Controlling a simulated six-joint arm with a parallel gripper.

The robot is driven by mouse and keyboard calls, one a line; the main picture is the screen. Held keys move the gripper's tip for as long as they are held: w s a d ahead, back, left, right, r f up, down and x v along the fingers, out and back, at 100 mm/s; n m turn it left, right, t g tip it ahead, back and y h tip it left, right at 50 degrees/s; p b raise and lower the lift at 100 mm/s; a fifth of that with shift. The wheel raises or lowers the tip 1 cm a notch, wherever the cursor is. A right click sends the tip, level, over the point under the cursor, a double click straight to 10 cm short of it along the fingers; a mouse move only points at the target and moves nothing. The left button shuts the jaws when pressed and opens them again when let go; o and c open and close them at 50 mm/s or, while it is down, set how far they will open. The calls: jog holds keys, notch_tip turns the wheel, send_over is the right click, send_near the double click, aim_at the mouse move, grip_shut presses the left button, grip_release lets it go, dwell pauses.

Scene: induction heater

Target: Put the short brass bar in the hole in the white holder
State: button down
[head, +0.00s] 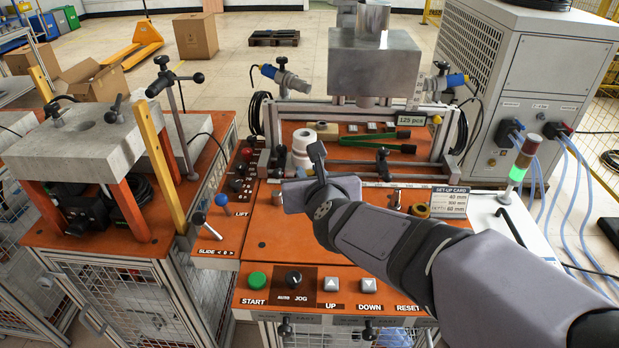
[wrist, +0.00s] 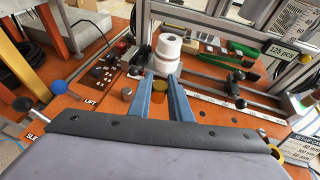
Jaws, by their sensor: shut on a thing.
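The white holder (head: 303,147) stands on the orange bench top at the foot of the heater frame. It also shows in the wrist view (wrist: 168,48), straight beyond my fingertips, with a round hole in its top. My gripper (wrist: 162,84) has its two blue fingers closed on the short brass bar (wrist: 160,87), whose round yellow end shows between them. The bar and fingers are in front of the holder and apart from it. I cannot tell whether the bar is clear of the bench.
A brass-coloured ring (head: 420,210) lies to the right by the set-up card (head: 450,198). Clamps and a rail (wrist: 215,72) stand close right of the holder. A blue-knobbed lever (head: 222,199) rises at left.

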aim_at(309, 172)
notch_tip(309, 172, up, 14)
jog(key=p, duration=1.3)
jog(key=shift+f, duration=0.25)
notch_tip(309, 172, down, 8)
jog(key=w+a+p, duration=0.1)
jog(key=a+p, duration=0.1)
jog(key=p, duration=0.1)
jog(key=w+a+f+m+h+p, duration=0.1)
jog(key=w+a+f+p, duration=0.15)
jog(key=w, duration=0.55)
jog(key=w+d+r+m+h, duration=0.2)
jog(key=w+r+m+h, duration=0.2)
jog(key=w+r, duration=0.5)
notch_tip(309, 172, down, 10)
jog(key=p, duration=0.1)
jog(key=shift+s+d+f, duration=0.2)
jog(key=shift+s, duration=0.05)
